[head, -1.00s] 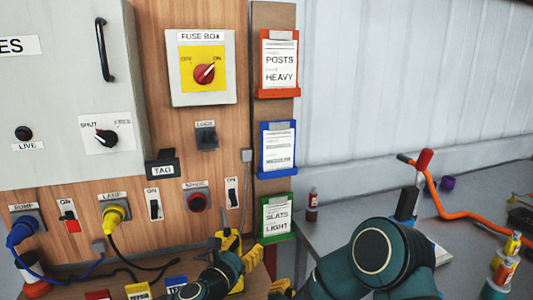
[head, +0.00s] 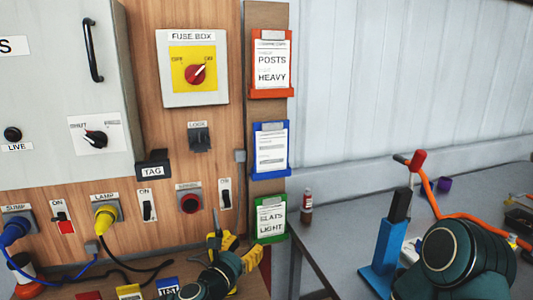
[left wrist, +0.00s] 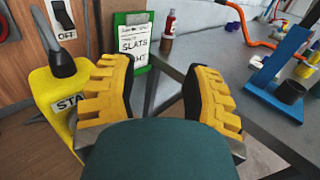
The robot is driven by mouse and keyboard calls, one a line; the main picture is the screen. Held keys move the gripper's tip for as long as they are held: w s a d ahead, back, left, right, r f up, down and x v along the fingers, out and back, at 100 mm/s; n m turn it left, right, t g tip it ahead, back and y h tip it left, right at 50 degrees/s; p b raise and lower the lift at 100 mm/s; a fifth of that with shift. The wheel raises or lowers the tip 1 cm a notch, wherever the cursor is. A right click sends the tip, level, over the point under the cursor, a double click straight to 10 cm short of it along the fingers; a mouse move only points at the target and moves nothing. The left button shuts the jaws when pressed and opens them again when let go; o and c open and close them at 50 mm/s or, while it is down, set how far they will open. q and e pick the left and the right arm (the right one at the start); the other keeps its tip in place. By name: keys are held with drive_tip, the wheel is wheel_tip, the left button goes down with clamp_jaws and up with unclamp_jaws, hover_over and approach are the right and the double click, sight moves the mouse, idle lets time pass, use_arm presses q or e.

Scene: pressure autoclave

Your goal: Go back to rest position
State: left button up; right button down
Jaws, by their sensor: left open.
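My left gripper (head: 238,250) is low in the middle of the head view, in front of the wooden panel's lower right end. In the left wrist view my left gripper (left wrist: 160,72) has its two yellow fingers spread wide, with nothing between them. The green holder (left wrist: 132,42) marked SLATS LIGHT is beyond the fingers. One teal link of my right arm shows at the lower right of the head view; its gripper is out of view.
The grey table (head: 335,225) holds a small red bottle (head: 306,200), a blue stand (head: 385,248) and an orange hose (head: 430,195). The wooden panel carries a fuse box (head: 194,70), switches and plugged cables. Coloured tags lie on the ledge below.

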use_arm(q)
drive_tip(key=s+d+f+m+g+h, duration=0.1)
drive_tip(key=s+d+f+m+g, duration=0.3)
drive_tip(key=s+d+f+m, duration=0.3)
drive_tip(key=s+d+f+m+g+h, duration=0.2)
drive_tip(key=s+d+f+m+g, duration=0.3)
drive_tip(key=f, duration=0.3)
drive_tip(key=s+a+f+m+g+y, duration=0.4)
drive_tip(key=s+a+f+m, duration=0.2)
drive_tip(key=s+f+m, duration=0.5)
drive_tip(key=s+a+f+m+y, duration=0.1)
drive_tip(key=a+f+m, duration=0.1)
drive_tip(key=a, duration=0.3)
drive_tip(key=s+a+f+m+g+y, duration=0.1)
drive_tip(key=s+a+m+y, duration=0.1)
drive_tip(key=a+m, duration=0.2)
drive_tip(key=shift+s+a+f, duration=0.15)
drive_tip(key=shift+a+f, duration=0.25)
drive_tip(key=shift+a, duration=0.4)
use_arm(e)
drive_tip(key=shift+s+d+f+n+g, duration=0.15)
drive_tip(key=shift+s+n+g, duration=0.1)
drive_tip(key=shift+s, duration=0.4)
drive_tip(key=shift+s+d+r+n+g, duration=0.15)
drive_tip(key=shift+s+g, duration=0.1)
drive_tip(key=shift+s, duration=0.35)
drive_tip(key=shift+a+f, duration=0.1)
drive_tip(key=shift+a, duration=0.05)
